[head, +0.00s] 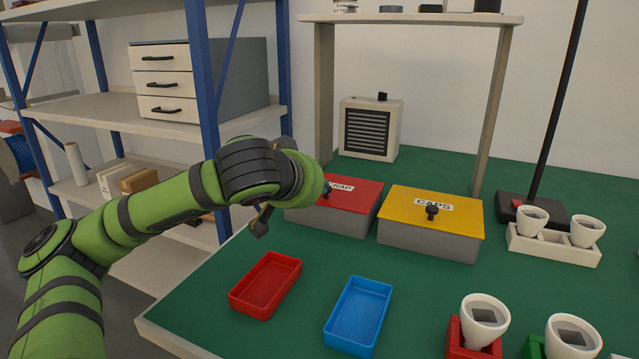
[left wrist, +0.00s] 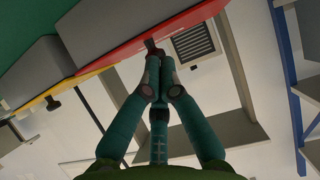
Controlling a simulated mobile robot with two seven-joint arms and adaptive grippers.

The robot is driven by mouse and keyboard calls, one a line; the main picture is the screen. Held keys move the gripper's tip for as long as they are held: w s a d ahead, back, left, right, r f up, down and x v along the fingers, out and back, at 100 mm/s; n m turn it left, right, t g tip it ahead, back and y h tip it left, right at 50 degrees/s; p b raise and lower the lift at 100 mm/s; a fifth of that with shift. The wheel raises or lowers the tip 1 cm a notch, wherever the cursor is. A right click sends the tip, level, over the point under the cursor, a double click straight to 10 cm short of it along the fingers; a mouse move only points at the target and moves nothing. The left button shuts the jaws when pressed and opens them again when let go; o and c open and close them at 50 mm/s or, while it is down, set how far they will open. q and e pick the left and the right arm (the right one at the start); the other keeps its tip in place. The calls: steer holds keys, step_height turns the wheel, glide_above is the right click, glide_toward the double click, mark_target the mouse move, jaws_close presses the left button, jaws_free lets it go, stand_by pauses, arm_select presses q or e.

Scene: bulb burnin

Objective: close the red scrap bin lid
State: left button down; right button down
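The scrap bin is a grey box with a red lid (head: 355,192) marked SCRAP, at the back of the green bench in the head view. The lid lies flat on the box and looks closed. Its dark knob (head: 325,193) is partly covered by my left arm; the lid edge (left wrist: 128,45) also shows in the left wrist view. My left gripper (head: 328,187) is at the knob, mostly hidden behind its own wrist. In the left wrist view its teal fingers (left wrist: 153,58) are together, tips at the knob; whether they touch it is unclear. My right gripper is out of view.
A yellow-lidded CAPS bin (head: 455,213) stands right of the scrap bin. A red tray (head: 236,300) and a blue tray (head: 331,338) lie in front. White bulb cups (head: 485,312) are at the right. A blue-post shelf (head: 204,100) stands left; a grey heater (head: 392,150) is behind.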

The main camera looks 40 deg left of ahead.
arm_select(q)
steer(key=shift+s+f, duration=0.15)
steer(key=shift+f, duration=0.2)
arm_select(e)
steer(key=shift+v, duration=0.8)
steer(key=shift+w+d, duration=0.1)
arm_select(q)
steer(key=shift+d, duration=0.1)
steer(key=v, duration=1.2)
